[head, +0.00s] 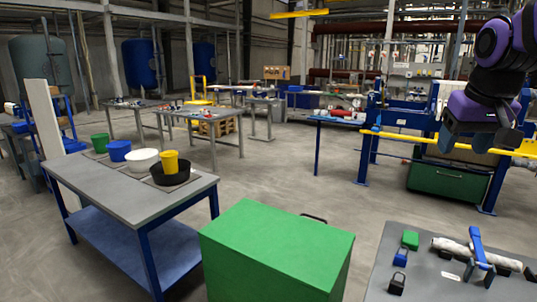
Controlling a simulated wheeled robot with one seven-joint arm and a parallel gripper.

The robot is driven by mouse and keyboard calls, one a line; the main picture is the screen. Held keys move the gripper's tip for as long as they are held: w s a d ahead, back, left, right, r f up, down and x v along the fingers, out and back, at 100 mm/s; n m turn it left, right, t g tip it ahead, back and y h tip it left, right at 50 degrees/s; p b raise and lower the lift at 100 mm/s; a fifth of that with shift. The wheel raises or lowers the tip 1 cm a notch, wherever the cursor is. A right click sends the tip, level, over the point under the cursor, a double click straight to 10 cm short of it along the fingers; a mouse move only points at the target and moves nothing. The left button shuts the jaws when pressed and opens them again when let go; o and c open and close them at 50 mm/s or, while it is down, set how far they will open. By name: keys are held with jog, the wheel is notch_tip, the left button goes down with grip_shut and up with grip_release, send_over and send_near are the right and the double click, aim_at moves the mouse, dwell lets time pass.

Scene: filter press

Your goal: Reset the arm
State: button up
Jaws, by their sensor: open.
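My arm (492,75), purple and black, hangs into the upper right of the head view, bent with its end pointing down. My gripper (480,139) is at its lower end, open, with nothing seen between the fingers. It appears in front of the blue and yellow filter press frame (400,138); I cannot tell the distance between them. Part of the arm is cut off by the right edge.
A green cabinet (275,240) stands in front. A workbench (130,198) at left carries buckets and a black basin (172,174). Open floor (300,175) lies between.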

jog(key=s+a+f, duration=0.2)
jog(key=s, duration=0.6)
jog(key=s+a+f+n+t, duration=0.1)
jog(key=s+a+f, duration=0.1)
jog(key=s, duration=0.6)
jog(key=shift+s+a+f+n+y, duration=0.3)
jog(key=shift+s+a+f+y, duration=0.1)
jog(key=shift+a, duration=0.4)
